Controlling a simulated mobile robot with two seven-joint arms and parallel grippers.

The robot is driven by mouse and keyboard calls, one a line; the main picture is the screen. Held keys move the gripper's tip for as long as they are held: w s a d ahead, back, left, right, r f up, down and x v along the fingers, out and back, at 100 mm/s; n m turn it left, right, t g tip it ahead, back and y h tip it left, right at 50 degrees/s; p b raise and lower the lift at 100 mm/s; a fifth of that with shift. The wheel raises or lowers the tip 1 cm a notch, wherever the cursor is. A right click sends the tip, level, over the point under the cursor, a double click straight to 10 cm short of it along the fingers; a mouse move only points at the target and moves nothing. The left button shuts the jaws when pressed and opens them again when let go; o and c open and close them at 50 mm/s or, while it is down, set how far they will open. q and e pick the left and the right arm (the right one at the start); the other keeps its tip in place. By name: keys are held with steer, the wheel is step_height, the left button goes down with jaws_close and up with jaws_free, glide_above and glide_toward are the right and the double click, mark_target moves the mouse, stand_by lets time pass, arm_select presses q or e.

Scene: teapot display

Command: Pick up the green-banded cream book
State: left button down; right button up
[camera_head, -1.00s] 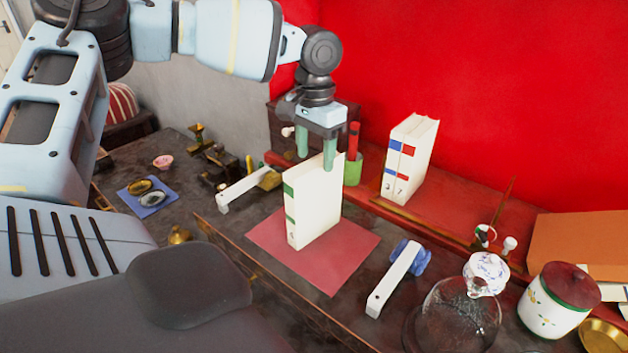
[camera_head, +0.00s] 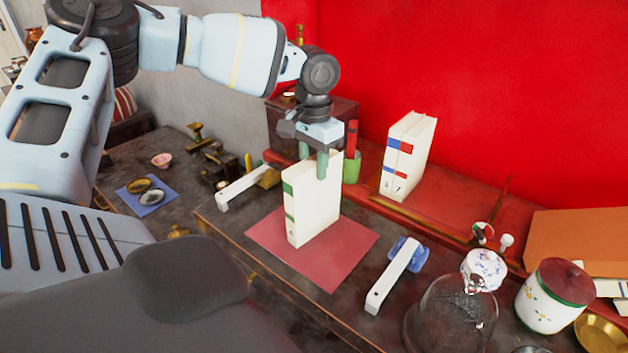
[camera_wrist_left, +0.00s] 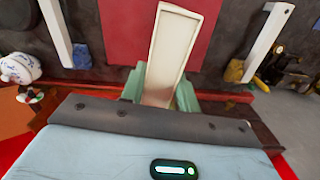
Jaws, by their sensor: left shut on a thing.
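The green-banded cream book (camera_head: 312,212) stands upright on a red mat (camera_head: 342,268) on the dark table. It also shows from above in the left wrist view (camera_wrist_left: 174,50). My left gripper (camera_head: 313,166) reaches down from above and is shut on the upper edge of the book, with its green fingers on either side. In the left wrist view the gripper (camera_wrist_left: 160,90) has the book's end between its fingers. The book's base looks to be on the mat; I cannot tell if there is a gap. My right gripper is not in view.
Two cream books with blue and red bands (camera_head: 408,155) stand on the red shelf behind. White bookends (camera_head: 394,278) and (camera_head: 242,188) lie on both sides of the mat. A glass dome (camera_head: 455,315) and a lidded jar (camera_head: 555,298) stand at right. A green cup (camera_head: 351,168) is close behind the book.

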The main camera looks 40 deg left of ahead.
arm_select(q)
steer(key=shift+r, duration=0.15)
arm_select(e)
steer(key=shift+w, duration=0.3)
arm_select(q)
steer(key=shift+w+r, duration=0.1)
steer(key=shift+r, duration=0.4)
step_height(320, 180, up, 2)
steer(key=shift+r+b, duration=0.1)
steer(key=shift+b, duration=0.25)
steer(key=shift+d+r, duration=0.1)
steer(key=shift+d, duration=0.05)
steer(key=s+d+r, duration=0.1)
steer(key=s+d, duration=1)
steer(key=shift+s+r+b, duration=0.2)
steer(key=shift+s+b, duration=0.05)
steer(key=shift+b, duration=0.05)
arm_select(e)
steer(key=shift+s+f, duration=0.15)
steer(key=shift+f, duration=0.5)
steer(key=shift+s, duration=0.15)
